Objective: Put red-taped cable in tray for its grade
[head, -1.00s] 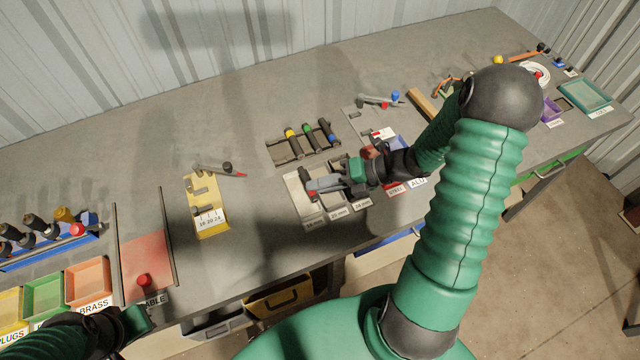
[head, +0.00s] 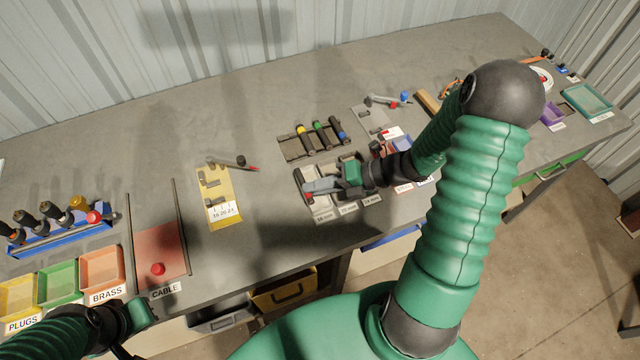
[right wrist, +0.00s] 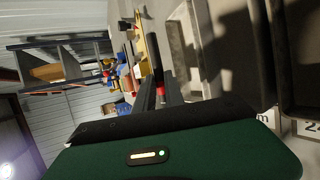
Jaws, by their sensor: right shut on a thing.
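My right gripper (head: 308,187) is over the left end of the row of grey grade trays (head: 322,212), near the leftmost, pale one. It is shut on a small dark piece with red on it, seen between the fingers in the right wrist view (right wrist: 160,88); this appears to be the red-taped cable, mostly hidden by the fingers. The tray labels in front end in "mm", but the numbers are too small to read surely. My left gripper (head: 145,310) is at the lower left; its jaws are not clear.
A dark rack (head: 312,142) behind the trays holds pieces with yellow, green and blue bands. A yellow gauge board (head: 222,214) stands left of the trays, with a red-tipped tool (head: 235,163) behind it. A red mat (head: 160,245) lies farther left. Bench between is clear.

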